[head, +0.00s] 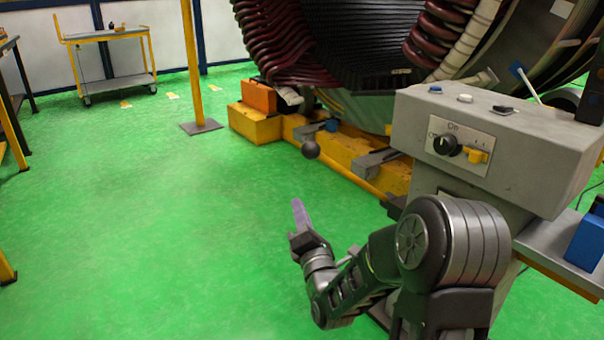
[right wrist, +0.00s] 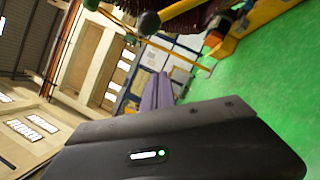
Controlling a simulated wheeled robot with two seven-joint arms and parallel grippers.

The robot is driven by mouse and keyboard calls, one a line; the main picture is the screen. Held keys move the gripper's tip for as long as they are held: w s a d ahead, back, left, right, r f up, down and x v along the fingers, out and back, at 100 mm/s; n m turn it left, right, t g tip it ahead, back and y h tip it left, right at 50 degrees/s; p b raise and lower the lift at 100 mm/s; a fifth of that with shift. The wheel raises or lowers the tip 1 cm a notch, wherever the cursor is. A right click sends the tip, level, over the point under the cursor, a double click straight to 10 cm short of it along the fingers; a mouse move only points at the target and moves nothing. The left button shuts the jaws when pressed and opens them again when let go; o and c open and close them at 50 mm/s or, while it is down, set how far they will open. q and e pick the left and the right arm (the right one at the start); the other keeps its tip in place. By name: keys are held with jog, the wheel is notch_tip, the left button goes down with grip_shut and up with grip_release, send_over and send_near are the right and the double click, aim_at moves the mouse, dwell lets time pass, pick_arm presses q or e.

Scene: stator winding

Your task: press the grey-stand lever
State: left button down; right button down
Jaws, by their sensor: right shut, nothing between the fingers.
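The grey stand (head: 490,135) is at the right in the head view, with a dark knob and a yellow switch on its front. A lever with a yellow rod (head: 352,176) and a black ball end (head: 311,150) reaches out low from beside the stand. A dark ball (right wrist: 149,22), apparently the lever's end, shows at the top of the right wrist view. My right gripper (head: 299,212) is shut and empty, below and in front of the ball and apart from it. Its purple fingers (right wrist: 157,92) show in the right wrist view. My left gripper is out of view.
The large stator (head: 350,45) with dark red coils stands behind on a yellow base (head: 255,124). A yellow post (head: 192,65) and a trolley (head: 108,84) are at the back left. A blue box (head: 588,240) is at the right edge.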

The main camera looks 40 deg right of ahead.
jog(key=shift+r, duration=0.2)
jog(key=shift+d, duration=0.1)
jog(key=w+d+r, duration=0.5)
jog(key=w+d, duration=0.1)
jog(key=w, duration=0.2)
jog(key=shift+d, duration=0.25)
jog(key=shift+r, duration=0.1)
dwell(0.4)
